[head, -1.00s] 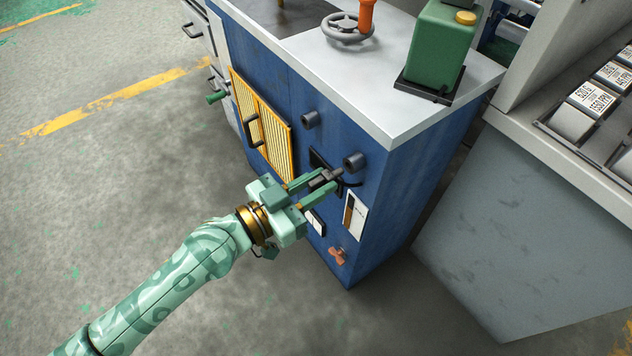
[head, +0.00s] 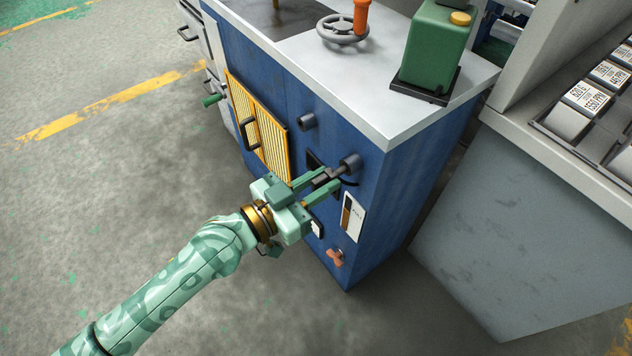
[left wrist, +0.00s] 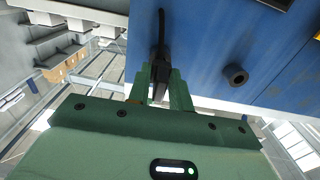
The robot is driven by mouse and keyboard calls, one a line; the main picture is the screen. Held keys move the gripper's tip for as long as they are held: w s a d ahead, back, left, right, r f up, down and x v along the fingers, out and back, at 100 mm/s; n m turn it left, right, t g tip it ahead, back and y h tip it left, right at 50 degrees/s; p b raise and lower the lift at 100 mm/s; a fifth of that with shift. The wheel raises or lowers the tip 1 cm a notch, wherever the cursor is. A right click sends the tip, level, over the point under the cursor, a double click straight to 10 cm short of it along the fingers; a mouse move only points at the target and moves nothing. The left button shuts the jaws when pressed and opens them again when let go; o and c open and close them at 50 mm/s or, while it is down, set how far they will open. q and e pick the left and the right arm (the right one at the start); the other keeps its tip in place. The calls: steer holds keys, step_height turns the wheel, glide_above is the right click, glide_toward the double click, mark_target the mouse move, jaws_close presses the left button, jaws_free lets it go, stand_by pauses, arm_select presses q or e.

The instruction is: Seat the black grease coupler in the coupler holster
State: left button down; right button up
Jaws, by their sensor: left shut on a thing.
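My left gripper (head: 325,183) is shut on the black grease coupler (head: 322,179), held close to the front of the blue cabinet (head: 385,215). In the left wrist view the coupler (left wrist: 160,68) sits between the fingers, with a dark hose (left wrist: 160,25) beyond it. A dark round fitting (head: 349,163) sticks out of the cabinet right by the fingertips. A second such fitting (head: 307,122) is up and to the left, and also shows in the left wrist view (left wrist: 236,75). I cannot tell which part is the holster, or whether the coupler touches it. My right gripper is out of view.
A yellow grille with a black handle (head: 250,133) is left of the gripper. A white gauge plate (head: 353,216) and an orange valve handle (head: 336,257) are below. A handwheel (head: 342,28) and green tank (head: 432,45) stand on top. The floor at left is clear.

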mark_target(312, 188)
arm_select(q)
steer(key=shift+x, duration=1.05)
steer(key=c, duration=1.2)
jaws_free()
steer(key=v, duration=0.7)
steer(key=shift+f, duration=0.15)
steer(key=b+v, duration=0.1)
steer(key=v, duration=0.8)
steer(key=shift+s+a, duration=0.1)
steer(key=shift+a, duration=0.05)
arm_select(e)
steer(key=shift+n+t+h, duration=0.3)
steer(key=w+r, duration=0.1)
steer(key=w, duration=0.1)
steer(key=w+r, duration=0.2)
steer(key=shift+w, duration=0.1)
